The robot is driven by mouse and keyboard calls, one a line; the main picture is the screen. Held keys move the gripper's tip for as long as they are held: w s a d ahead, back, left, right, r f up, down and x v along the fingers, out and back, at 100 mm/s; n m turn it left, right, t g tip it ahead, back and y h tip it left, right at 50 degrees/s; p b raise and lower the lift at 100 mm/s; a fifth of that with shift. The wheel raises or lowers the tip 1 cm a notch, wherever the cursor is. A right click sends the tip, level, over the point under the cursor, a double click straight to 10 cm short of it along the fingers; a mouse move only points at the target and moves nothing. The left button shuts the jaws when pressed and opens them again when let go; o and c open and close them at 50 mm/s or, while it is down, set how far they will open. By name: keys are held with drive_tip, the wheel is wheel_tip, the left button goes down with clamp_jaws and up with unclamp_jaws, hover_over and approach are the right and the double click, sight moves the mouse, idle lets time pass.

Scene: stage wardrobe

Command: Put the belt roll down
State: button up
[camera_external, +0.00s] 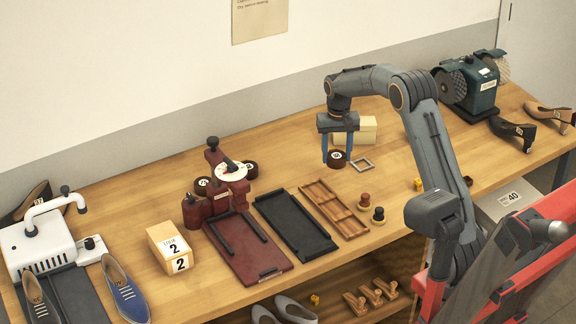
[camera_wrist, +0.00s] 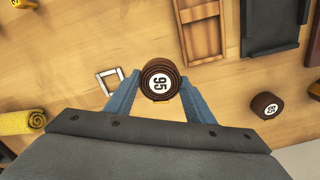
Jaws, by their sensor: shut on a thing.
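A dark brown belt roll (camera_external: 337,158) with a white label hangs between the blue fingers of my gripper (camera_external: 338,156). In the wrist view the belt roll (camera_wrist: 160,80) reads 95 and sits between both fingertips of my gripper (camera_wrist: 160,100). The fingers are shut on its sides. It seems to be a little above the wooden table (camera_external: 300,160), but its exact gap to the wood cannot be told. A small pale square frame (camera_external: 362,164) lies on the table just right of the roll; it also shows in the wrist view (camera_wrist: 98,76), left of the roll, empty.
A wooden divided tray (camera_external: 345,222) and a black tray (camera_external: 296,229) lie in front.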

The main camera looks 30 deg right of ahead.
drive_tip(key=n, duration=0.1)
drive_tip(key=s+n, duration=0.1)
drive_tip(key=n, duration=0.1)
drive_tip(key=f+n, duration=0.1)
drive_tip(key=shift+s+a+n, duration=0.1)
drive_tip(key=shift+s+n, duration=0.3)
wheel_tip(320, 180, up, 5)
drive_tip(key=m+p, duration=0.1)
drive_tip(key=m, duration=0.1)
hover_over(346, 172)
drive_tip(key=shift+f+p, duration=1.4)
drive_tip(key=shift+f, duration=3.35)
drive_tip(key=shift+f, duration=0.15)
drive_tip(key=o, duration=1.1)
